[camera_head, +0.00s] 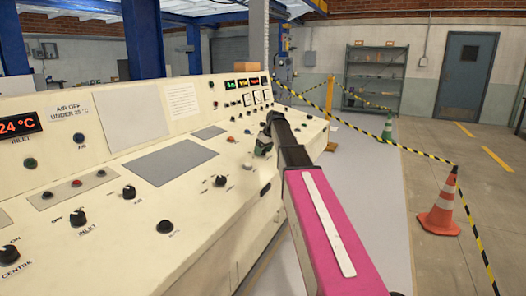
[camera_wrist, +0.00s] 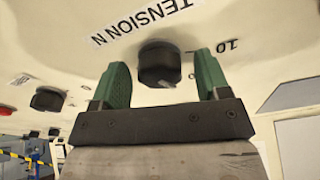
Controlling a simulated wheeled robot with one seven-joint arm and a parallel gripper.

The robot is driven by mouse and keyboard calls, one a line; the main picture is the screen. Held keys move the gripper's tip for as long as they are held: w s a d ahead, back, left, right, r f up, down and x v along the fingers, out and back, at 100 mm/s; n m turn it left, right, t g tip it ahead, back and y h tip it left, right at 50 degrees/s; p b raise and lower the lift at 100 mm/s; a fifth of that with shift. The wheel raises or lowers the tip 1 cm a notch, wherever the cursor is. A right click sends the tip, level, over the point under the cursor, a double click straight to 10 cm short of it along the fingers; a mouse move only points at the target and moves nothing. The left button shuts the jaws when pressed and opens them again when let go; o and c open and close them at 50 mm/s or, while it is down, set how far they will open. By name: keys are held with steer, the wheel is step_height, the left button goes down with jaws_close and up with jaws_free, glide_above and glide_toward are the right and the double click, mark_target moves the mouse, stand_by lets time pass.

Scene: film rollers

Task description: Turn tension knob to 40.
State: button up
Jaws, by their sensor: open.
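The tension knob (camera_wrist: 159,65) is a round black knob on the cream panel, centred in the wrist view. My gripper (camera_wrist: 161,70) is open, with one green finger on each side of the knob and a visible gap to both. The knob's pointer setting cannot be made out. In the head view my gripper (camera_head: 263,143) is low over the far part of the console, and I cannot make out the tension knob there.
The long cream console (camera_head: 110,215) carries several other black knobs, including the inlet knob (camera_head: 78,218). Another dark knob (camera_wrist: 47,98) is left of my gripper in the wrist view. Striped tape and an orange cone (camera_head: 441,208) stand on the floor to the right.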

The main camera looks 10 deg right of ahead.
steer(key=shift+c, duration=0.3)
steer(key=c, duration=0.9)
steer(key=shift+o, duration=0.2)
steer(key=shift+m, duration=0.4)
steer(key=m, duration=0.4)
steer(key=shift+m+h, duration=0.3)
steer(key=shift+h, duration=0.1)
steer(key=m, duration=0.4)
steer(key=shift+m+t+h, duration=0.3)
steer(key=shift+h, duration=0.1)
steer(key=m, duration=0.5)
steer(key=shift+h, duration=0.4)
steer(key=shift+m+g+h, duration=0.3)
steer(key=shift+m+g, duration=0.2)
steer(key=shift+m, duration=2)
